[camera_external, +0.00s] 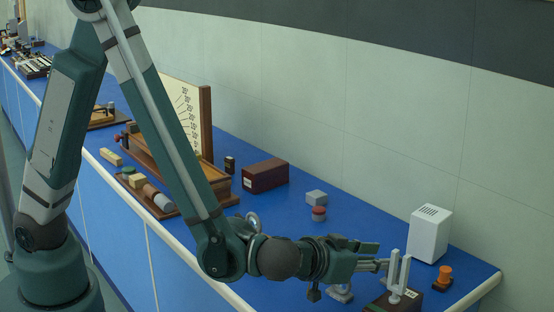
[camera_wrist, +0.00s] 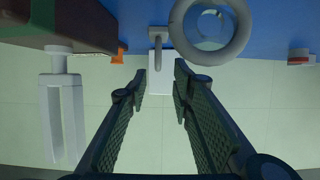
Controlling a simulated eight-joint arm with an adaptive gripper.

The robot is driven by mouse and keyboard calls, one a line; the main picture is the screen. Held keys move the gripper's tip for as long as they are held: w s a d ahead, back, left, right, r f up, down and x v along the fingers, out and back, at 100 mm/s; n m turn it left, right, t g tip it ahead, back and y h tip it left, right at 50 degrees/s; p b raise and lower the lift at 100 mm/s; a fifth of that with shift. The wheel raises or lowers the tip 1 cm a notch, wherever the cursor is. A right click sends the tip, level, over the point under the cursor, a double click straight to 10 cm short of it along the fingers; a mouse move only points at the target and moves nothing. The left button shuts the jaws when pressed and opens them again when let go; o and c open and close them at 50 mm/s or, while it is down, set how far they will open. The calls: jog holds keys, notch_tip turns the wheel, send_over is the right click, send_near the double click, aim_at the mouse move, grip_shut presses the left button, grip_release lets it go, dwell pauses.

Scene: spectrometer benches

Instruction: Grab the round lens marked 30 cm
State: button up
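In the wrist view, which looks upside down, a round lens (camera_wrist: 238,28) in a thick grey ring stands at the top, right of centre. Clear glass shows inside the ring; no 30 cm mark is legible. My gripper (camera_wrist: 161,78) is open, with nothing between its fingers, and the ring lies to the right of the fingertips in that picture. In the external view my gripper (camera_external: 380,264) is over the bench's right end, just left of a white fork holder. A silver ring (camera_external: 252,221) shows behind my arm; I cannot tell whether it is the same lens.
The white fork (camera_wrist: 61,115) stands close by on a dark box (camera_external: 408,303). A white vented box (camera_external: 429,235) and an orange spool (camera_external: 444,275) are beyond it. A red-capped piece (camera_external: 319,213) and brown box (camera_external: 265,175) stand nearer the wall.

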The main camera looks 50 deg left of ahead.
jog(key=shift+w, duration=0.15)
jog(key=shift+x, duration=1.2)
jog(key=shift+w+f+b, duration=0.1)
jog(key=shift+b, duration=0.2)
jog(key=shift+b+x, duration=0.65)
jog(key=shift+x, duration=1.85)
jog(key=shift+d, duration=0.15)
grip_shut()
